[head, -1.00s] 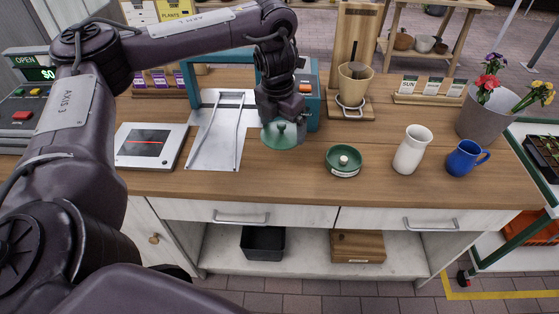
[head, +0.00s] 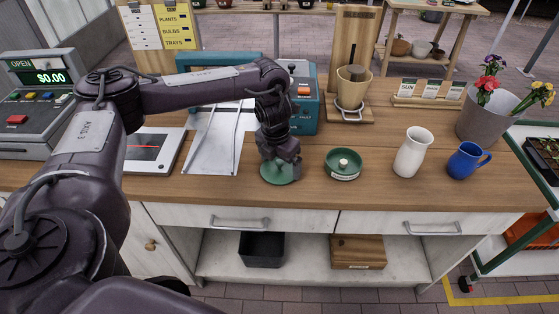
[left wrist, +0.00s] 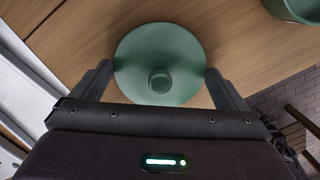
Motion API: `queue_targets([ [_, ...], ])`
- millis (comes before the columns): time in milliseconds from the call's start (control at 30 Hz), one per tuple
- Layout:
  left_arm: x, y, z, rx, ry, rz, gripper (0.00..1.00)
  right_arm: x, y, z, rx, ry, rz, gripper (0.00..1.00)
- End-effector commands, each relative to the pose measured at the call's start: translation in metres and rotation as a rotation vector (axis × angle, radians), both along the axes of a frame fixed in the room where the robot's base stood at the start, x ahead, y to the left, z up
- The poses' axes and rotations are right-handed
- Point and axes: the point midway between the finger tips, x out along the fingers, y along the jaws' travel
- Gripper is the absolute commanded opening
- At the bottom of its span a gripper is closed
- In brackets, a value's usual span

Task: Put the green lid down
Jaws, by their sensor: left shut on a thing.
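The green lid (head: 281,174) is a round disc with a small knob, near the counter's front edge. My left gripper (head: 283,158) is above it in the head view. In the left wrist view, the lid (left wrist: 160,45) lies between the two fingers, which press its rim from opposite sides. The left gripper (left wrist: 158,78) is shut on it. I cannot tell whether the lid touches the wood or hangs just above it. My right gripper is not in view.
A white vase (head: 412,152) and blue mug (head: 466,160) stand farther right. A metal plate (head: 212,145) lies to the left. Bare wood (head: 312,185) lies between lid and dish.

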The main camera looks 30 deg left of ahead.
Motion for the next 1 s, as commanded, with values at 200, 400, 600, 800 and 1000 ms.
queue_targets([
  [200,0.0,0.0,-0.003,0.0,0.001,0.0,0.99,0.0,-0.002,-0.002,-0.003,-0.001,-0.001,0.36],
  [400,0.0,0.0,-0.003,0.0,0.001,0.0,1.0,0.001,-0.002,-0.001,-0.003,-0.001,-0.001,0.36],
  [600,0.0,0.0,0.01,-0.002,-0.002,0.001,1.0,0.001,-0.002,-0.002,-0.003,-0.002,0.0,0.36],
  [800,-0.004,0.0,0.052,0.0,-0.006,-0.001,1.0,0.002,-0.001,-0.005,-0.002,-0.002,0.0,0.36],
  [1000,-0.01,0.001,0.097,0.002,-0.005,0.0,1.0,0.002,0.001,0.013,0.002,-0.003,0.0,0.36],
])
